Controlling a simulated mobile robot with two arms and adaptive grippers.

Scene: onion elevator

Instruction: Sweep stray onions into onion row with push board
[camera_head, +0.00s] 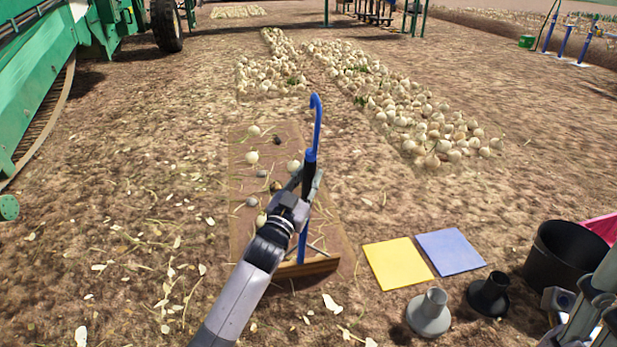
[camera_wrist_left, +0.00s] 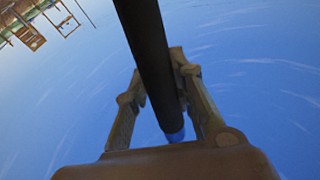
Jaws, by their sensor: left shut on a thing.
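My left gripper (camera_head: 308,180) is shut on the dark grip of a push board's pole. The pole has a blue hooked top (camera_head: 317,110) and a blue lower shaft. The wooden push board (camera_head: 306,267) is at the near end of a flat brown strip of ground (camera_head: 243,235). In the left wrist view the fingers (camera_wrist_left: 170,105) close around the black pole (camera_wrist_left: 150,50). Stray onions lie scattered on the strip, including a pale onion (camera_head: 252,157) at its left and another (camera_head: 261,220) near the arm. The onion row (camera_head: 275,70) starts beyond the strip's far end.
A second, wider onion row (camera_head: 430,125) lies to the right. A yellow square (camera_head: 398,263), a blue square (camera_head: 450,251), grey and black stands and a black bucket (camera_head: 565,255) are at the near right. A green machine (camera_head: 35,85) stands at the left.

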